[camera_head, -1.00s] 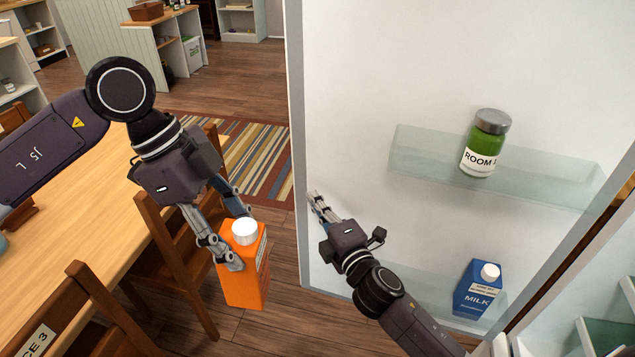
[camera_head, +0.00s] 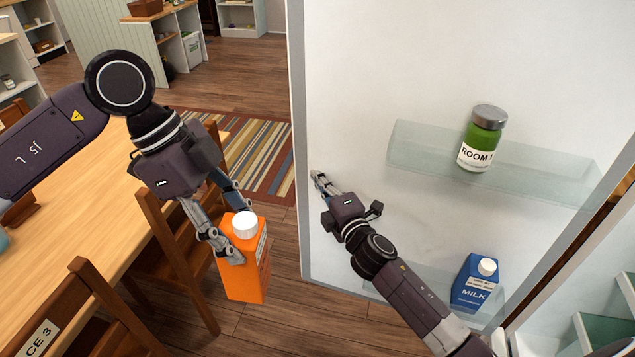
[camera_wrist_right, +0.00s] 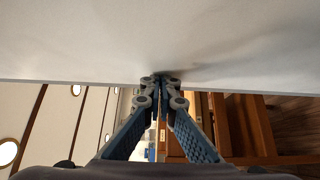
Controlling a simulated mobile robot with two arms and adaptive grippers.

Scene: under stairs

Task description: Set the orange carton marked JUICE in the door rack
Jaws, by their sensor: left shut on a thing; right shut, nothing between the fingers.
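The orange carton (camera_head: 243,270) with a white cap is held upright in my left gripper (camera_head: 236,222), which is shut on its upper part. It hangs in the air left of the open fridge door (camera_head: 350,120); its label is turned too far to read. The door rack has an upper shelf (camera_head: 420,150) and a lower shelf (camera_head: 385,285), partly hidden by my right arm. My right gripper (camera_head: 318,180) is shut and empty at the door's inner face near its free edge. In the right wrist view its fingertips (camera_wrist_right: 160,85) meet just by the door edge.
A green jar marked ROOM (camera_head: 482,140) stands on the upper shelf. A blue MILK carton (camera_head: 474,285) stands on the lower shelf at right. A wooden table (camera_head: 85,205) and chairs (camera_head: 165,235) stand close to the left arm. Fridge shelves (camera_head: 600,330) show at lower right.

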